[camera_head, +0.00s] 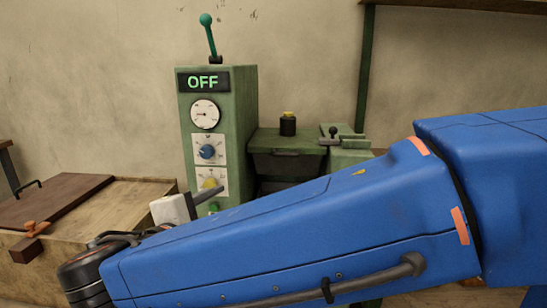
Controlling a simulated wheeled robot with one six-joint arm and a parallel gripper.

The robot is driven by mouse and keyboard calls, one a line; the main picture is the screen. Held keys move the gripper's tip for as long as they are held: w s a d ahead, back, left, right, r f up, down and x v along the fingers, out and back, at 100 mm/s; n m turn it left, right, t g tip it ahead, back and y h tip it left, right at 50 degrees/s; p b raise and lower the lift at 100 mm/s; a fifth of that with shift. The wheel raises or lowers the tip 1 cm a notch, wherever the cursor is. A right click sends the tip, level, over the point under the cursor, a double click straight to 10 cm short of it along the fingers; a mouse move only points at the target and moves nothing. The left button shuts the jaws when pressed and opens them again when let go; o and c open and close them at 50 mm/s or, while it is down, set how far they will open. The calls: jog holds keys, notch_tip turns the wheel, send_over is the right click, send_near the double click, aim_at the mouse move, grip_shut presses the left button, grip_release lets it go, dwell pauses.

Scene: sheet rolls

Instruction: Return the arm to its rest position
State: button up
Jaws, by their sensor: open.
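My blue arm crosses the front of the view from the right edge to a dark wrist joint at the lower left. What appears to be my gripper (207,195), a pale block with a dark finger pointing up and right, shows above the forearm. It is partly hidden behind the forearm and lies in front of the lower face of the green control cabinet (245,125). Nothing shows held in it. The cabinet's sign (202,82) reads OFF, and its green-knobbed lever (209,35) stands up.
The cabinet has a dial (205,114), a blue knob (207,151) and a yellow knob (209,183). A green machine (290,138) stands to its right. A wooden bench (125,205) with a brown board (45,202) is at the left. A wall closes the back.

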jog(key=w+d+f+m+g+h, duration=0.1)
jog(key=d+f+m+g, duration=0.35)
jog(key=d, duration=0.95)
jog(key=w+d+f+m+g+h, duration=0.1)
jog(key=d+f+m+g, duration=0.3)
jog(key=d, duration=1)
jog(key=s+d+f+m+g+y, duration=0.1)
jog(key=s+d+f+m+y, duration=0.5)
jog(key=s+d+f+m, duration=0.3)
jog(key=shift+s+d+f+m+g, duration=0.4)
jog(key=shift+s+d, duration=1.2)
jog(key=shift+s, duration=0.55)
